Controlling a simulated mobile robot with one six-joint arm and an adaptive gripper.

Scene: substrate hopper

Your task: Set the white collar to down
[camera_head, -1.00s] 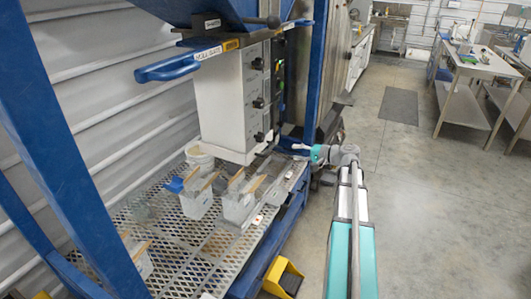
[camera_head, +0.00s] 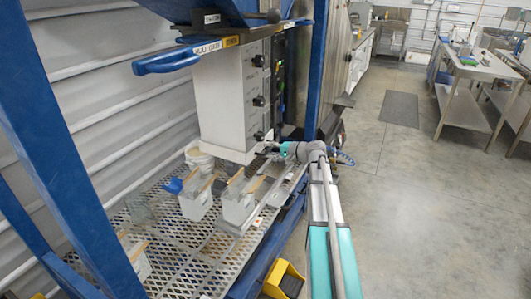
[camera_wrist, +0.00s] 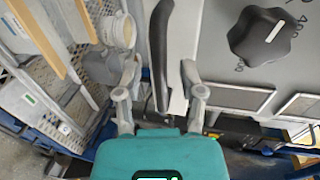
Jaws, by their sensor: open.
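The white collar (camera_head: 230,153) appears as the pale band around the foot of the tall white chute (camera_head: 222,105), above the mesh deck. I cannot tell its exact setting. My gripper (camera_head: 268,148) is beside the chute's lower right corner. In the wrist view my gripper (camera_wrist: 160,75) is open, its two fingers apart. A black curved bar (camera_wrist: 160,50) stands between and beyond the fingertips, with a white edge (camera_wrist: 183,40) just right of it. I cannot tell whether the fingers touch either one. A black knob (camera_wrist: 262,36) sits on the grey panel at the upper right.
Below, the mesh deck (camera_head: 185,262) carries clear bins with wooden strips (camera_head: 238,205) and a white bucket (camera_head: 200,160). A blue handle (camera_head: 165,62) juts out above. A blue post (camera_head: 318,75) stands right of the chute. A yellow pedal (camera_head: 283,280) is on the floor.

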